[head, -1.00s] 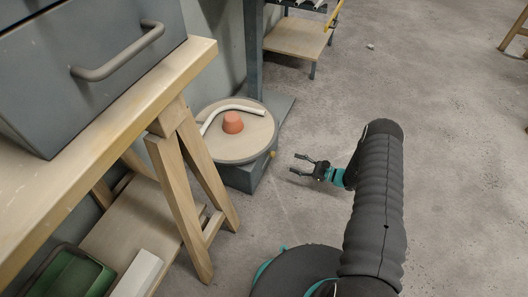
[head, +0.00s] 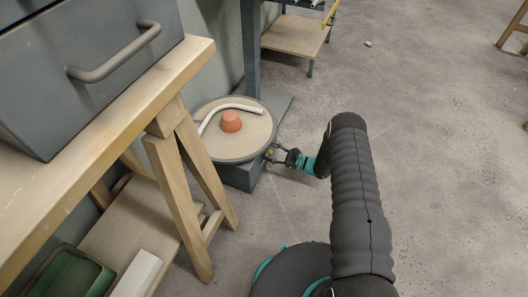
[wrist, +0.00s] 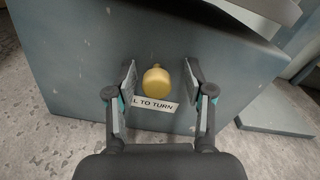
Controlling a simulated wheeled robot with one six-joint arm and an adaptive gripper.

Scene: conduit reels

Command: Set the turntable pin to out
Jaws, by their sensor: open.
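The turntable (head: 246,143) is a round wooden disc on a grey box base (head: 240,177), left of my gripper in the head view. Its pin is a yellow knob (wrist: 156,80) on the face of the grey base (wrist: 70,60) in the wrist view. A white label (wrist: 155,104) below the knob reads "L TO TURN", its start hidden by a finger. My gripper (wrist: 160,82) is open, with one finger on each side of the knob and gaps showing between. In the head view my gripper (head: 277,156) is at the right side of the base.
An orange cone-like piece (head: 231,122) and a curved white conduit (head: 228,108) lie on the turntable. A wooden trestle bench (head: 180,85) with a grey drawer unit (head: 90,60) stands at the left. Open concrete floor (head: 430,150) lies to the right.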

